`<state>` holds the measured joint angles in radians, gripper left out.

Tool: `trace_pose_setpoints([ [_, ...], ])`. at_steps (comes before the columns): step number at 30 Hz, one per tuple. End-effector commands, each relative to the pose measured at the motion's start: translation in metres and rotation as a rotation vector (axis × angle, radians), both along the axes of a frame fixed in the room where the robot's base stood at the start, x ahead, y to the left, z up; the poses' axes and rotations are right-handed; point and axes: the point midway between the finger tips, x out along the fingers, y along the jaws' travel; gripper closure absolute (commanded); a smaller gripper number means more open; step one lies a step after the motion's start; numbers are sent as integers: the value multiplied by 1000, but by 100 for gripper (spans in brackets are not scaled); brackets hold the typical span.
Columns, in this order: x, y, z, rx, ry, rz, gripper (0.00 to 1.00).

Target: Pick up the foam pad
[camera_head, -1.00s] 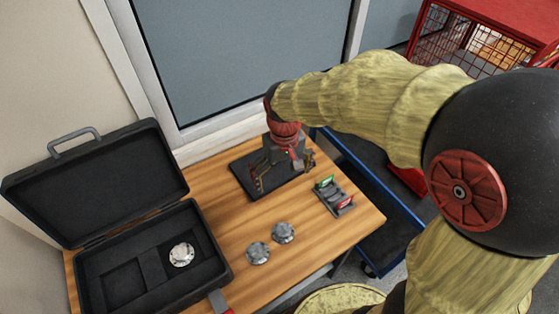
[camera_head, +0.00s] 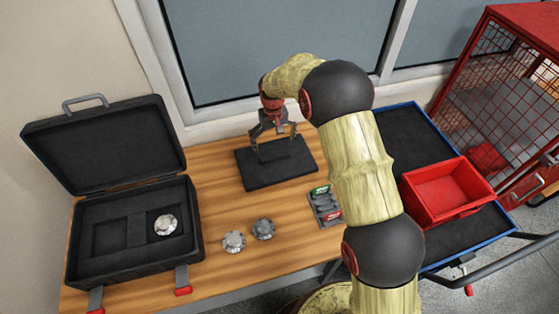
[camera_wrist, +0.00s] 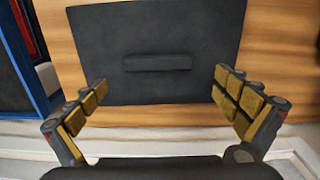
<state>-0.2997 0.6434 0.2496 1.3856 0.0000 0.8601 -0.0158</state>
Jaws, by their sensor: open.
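The foam pad (camera_head: 262,180) is a flat dark rectangle on the wooden table, with a raised bar across its middle. It also shows in the wrist view (camera_wrist: 160,35), where the raised bar (camera_wrist: 158,62) lies between my two fingers. My gripper (camera_head: 274,148) points down over the pad, and its fingers are spread wide on either side of the bar. In the wrist view my gripper (camera_wrist: 160,82) is open and empty. I cannot tell whether the fingertips touch the pad.
An open black case (camera_head: 84,262) holding one metal disc stands at the left. Two metal discs (camera_head: 234,242) (camera_head: 263,229) and a small grey tray (camera_head: 325,207) sit on the table (camera_head: 215,185). A blue-edged cart with a red bin (camera_head: 447,190) is at right. A window wall stands behind.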

Motion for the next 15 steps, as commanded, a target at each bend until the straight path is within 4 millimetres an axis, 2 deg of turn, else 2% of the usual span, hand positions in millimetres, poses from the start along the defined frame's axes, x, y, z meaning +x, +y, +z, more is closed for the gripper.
trace_pose_setpoints([
  [3, -1, -1, -16, -1, 4, 0, 0],
  [8, -1, -2, -26, -1, 4, -1, 0],
  [15, -1, -4, -60, -2, 6, -1, 0],
])
